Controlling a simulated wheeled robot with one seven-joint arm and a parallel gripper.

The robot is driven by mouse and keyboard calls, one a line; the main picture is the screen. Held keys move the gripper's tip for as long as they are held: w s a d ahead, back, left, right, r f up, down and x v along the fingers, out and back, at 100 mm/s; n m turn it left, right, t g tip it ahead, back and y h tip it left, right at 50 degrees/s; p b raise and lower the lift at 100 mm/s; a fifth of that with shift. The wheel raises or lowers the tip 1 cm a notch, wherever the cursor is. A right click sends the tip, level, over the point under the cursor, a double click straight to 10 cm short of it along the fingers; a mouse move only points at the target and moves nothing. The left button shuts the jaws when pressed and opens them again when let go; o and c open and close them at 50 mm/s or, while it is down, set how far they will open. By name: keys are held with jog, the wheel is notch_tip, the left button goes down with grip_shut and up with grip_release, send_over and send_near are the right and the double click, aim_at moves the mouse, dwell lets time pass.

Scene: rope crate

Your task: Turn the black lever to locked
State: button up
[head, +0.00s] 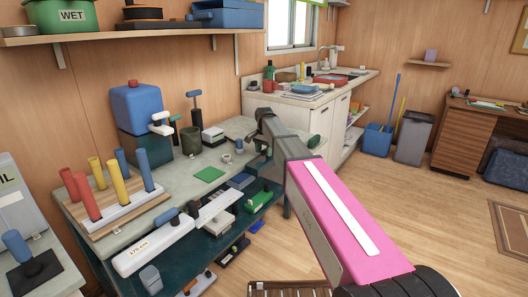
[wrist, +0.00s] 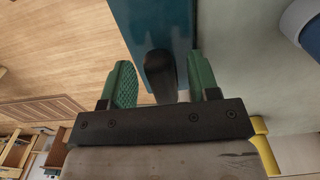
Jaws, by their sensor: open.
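A black lever (wrist: 161,72) with a rounded end shows in the wrist view, in front of a teal panel (wrist: 150,20). My gripper (wrist: 160,85) is open, with one green finger on each side of the lever. I see gaps between the lever and both fingers, so it is not gripped. How deep the lever sits between them I cannot tell. In the head view my arm reaches to the right end of the workbench (head: 150,215), and I cannot make out the lever there. No locked marking is readable.
The pale bench top (wrist: 250,60) lies right of the fingers in the wrist view, with open wooden floor (wrist: 50,50) to the left. A sink counter (head: 310,95) stands behind.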

jog(key=c, duration=0.9)
jog(key=shift+d+n, duration=0.1)
jog(key=shift+n, duration=0.2)
jog(key=n, duration=0.2)
jog(key=shift+s+d+n, duration=0.3)
jog(key=shift+d, duration=0.1)
jog(key=n, duration=0.1)
jog(key=d+n, duration=0.1)
jog(key=shift+s+n, duration=0.1)
jog(key=shift+n, duration=0.3)
jog(key=n, duration=0.1)
jog(key=d+n, duration=0.1)
jog(key=n, duration=0.3)
jog(key=shift+d, duration=0.4)
jog(key=shift+w+n, duration=0.2)
jog(key=shift+n, duration=0.1)
